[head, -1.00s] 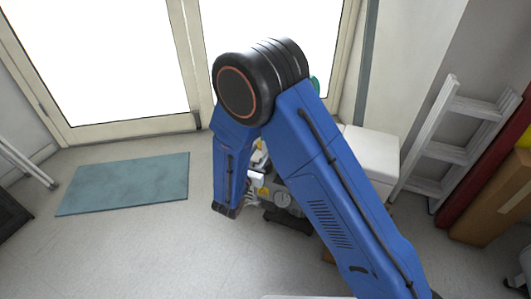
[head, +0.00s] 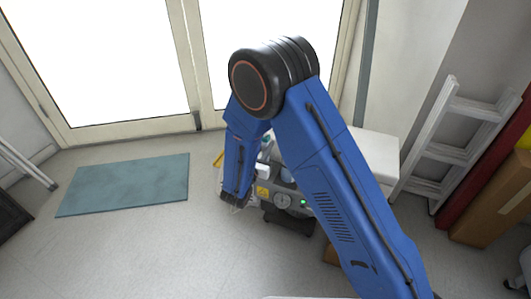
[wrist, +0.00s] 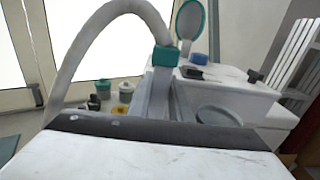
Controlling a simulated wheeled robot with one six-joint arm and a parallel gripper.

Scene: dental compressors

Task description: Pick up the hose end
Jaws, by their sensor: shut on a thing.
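A thick grey-white hose (wrist: 88,45) arches across the left of the wrist view. Its teal end cuff (wrist: 165,56) points down between the grey fingers of my gripper (wrist: 163,78). The fingers are shut on this hose end and hold it upright. The lower part of the end is hidden by the fingers. The grey compressor unit (head: 283,201) with a round gauge and a green light shows beside my forearm, partly hidden.
A white cabinet (head: 376,152) stands right of the compressor. A teal-rimmed round object (wrist: 190,18) and a blue item (wrist: 200,59) are at the white top in the wrist view. A ladder (head: 448,150) leans at right. A teal mat (head: 125,184) lies on open floor at left.

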